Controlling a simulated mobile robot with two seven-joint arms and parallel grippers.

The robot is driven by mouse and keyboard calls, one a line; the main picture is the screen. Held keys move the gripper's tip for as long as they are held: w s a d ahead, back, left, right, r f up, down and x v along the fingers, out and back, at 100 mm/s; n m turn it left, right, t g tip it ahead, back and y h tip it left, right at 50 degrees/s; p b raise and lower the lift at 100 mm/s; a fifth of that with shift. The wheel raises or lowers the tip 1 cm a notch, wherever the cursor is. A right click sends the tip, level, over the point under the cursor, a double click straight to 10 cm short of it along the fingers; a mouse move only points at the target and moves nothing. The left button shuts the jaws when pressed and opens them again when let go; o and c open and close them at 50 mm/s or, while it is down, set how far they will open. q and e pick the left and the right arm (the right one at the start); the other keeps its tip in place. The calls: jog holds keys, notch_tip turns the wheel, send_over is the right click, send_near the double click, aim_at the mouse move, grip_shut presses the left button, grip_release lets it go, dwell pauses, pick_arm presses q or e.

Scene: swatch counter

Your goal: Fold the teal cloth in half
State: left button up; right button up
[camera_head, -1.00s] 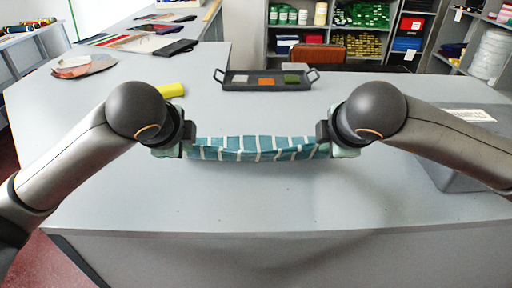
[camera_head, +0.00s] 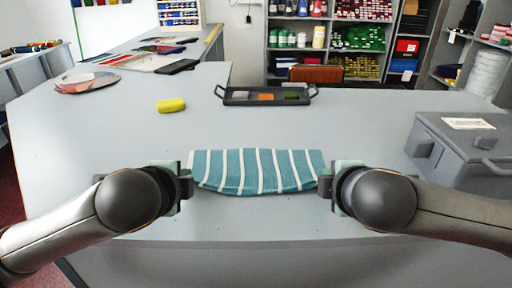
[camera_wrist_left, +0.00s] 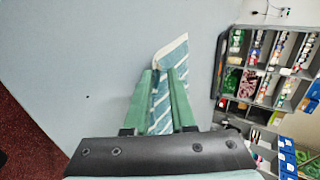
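The teal cloth (camera_head: 258,172) with white stripes lies low on the grey counter between my two grippers. Its far edge is straight and its near edge bows toward me. I cannot tell how its layers lie. My left gripper (camera_head: 188,186) is at its near left corner. In the left wrist view, the left gripper's green fingers (camera_wrist_left: 160,75) stand apart, with a strip of cloth (camera_wrist_left: 172,55) showing between and beyond them. My right gripper (camera_head: 328,184) is at the near right corner; its fingers are too small and hidden to judge.
A grey lidded box (camera_head: 465,150) is at the right. The counter around the cloth is clear.

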pick_arm(q)
jog(key=o, duration=0.4)
pick_arm(e)
jog(key=o, duration=0.4)
pick_arm(q)
jog(key=shift+o, duration=0.2)
jog(key=s+r, duration=0.6)
jog(key=r, duration=0.3)
pick_arm(e)
jog(key=shift+o, duration=0.2)
jog(key=s+r, duration=0.6)
jog(key=r, duration=0.3)
